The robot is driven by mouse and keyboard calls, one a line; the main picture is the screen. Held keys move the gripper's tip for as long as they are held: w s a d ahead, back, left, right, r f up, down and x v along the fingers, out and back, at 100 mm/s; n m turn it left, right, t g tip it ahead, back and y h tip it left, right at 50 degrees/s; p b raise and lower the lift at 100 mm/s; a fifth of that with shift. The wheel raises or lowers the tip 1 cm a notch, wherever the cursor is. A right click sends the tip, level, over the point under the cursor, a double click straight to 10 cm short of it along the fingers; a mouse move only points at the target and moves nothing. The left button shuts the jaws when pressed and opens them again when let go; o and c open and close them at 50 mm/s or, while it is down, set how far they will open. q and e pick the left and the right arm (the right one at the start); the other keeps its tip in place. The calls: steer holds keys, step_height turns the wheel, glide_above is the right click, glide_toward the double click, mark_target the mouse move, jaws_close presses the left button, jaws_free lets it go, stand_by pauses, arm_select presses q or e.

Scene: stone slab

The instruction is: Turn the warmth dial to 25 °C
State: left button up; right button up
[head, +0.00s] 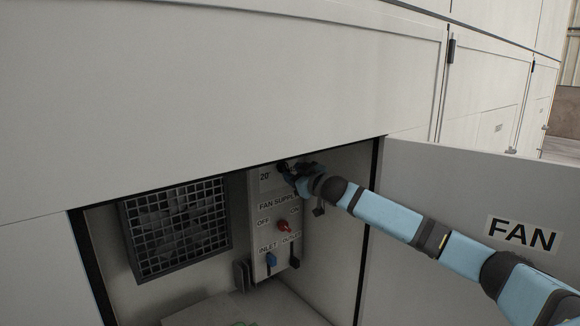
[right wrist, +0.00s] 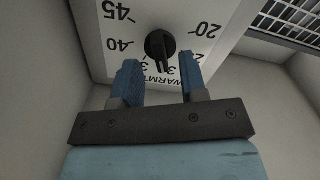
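The warmth dial is a black round knob (right wrist: 159,45) on a white panel, ringed by printed numbers. In the right wrist view 45 and 40 are at its left and 20 at its right. The numbers between are partly covered by my fingers and the knob. The knob's bar points down in that view, towards the half-hidden numbers; its exact setting cannot be read. My right gripper (right wrist: 159,63) is open, its two blue fingers apart on either side of the knob's lower end; contact cannot be made out. In the head view my right gripper (head: 291,172) covers most of the dial.
The control panel (head: 261,238) stands inside an open cabinet bay. Below the dial are a red fan supply switch (head: 283,226) and a blue inlet switch (head: 271,259). A fan grille (head: 175,228) is at left. The open FAN door (head: 455,205) stands right, behind my right arm.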

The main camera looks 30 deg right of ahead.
mark_target(283, 168)
steer(key=shift+w, duration=1.15)
steer(key=shift+a, duration=0.1)
jaws_close()
arm_select(q)
steer(key=shift+w+r+n, duration=0.2)
steer(key=shift+w+n, duration=0.1)
